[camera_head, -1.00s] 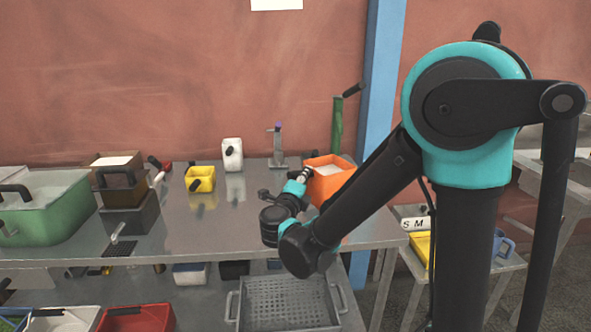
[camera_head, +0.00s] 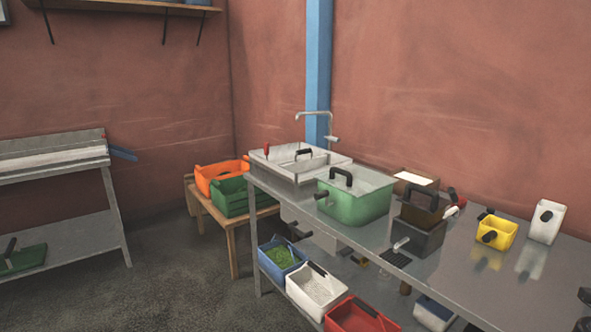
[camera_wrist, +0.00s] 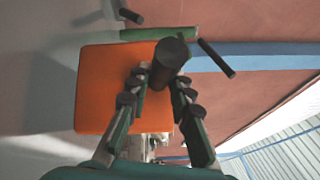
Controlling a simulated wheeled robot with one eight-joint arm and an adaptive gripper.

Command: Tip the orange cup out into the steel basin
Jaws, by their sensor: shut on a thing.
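The orange cup (camera_wrist: 100,95) fills the middle left of the wrist view, with a dark round handle toward me. My gripper (camera_wrist: 158,78) is shut on the handle, one finger on each side. The cup's contents are hidden in this view. The cup is out of the head view. A grey steel basin (camera_head: 280,168) with a tall tap stands at the far left end of the steel table in the head view. Its inside is only partly visible.
On the steel table (camera_head: 480,270) stand a green bin (camera_head: 350,205), brown and black boxes, a yellow cup (camera_head: 496,233) and a white container (camera_head: 545,221). Coloured bins sit on the shelf below. Orange and green crates (camera_head: 222,175) stand on a wooden bench left of the table.

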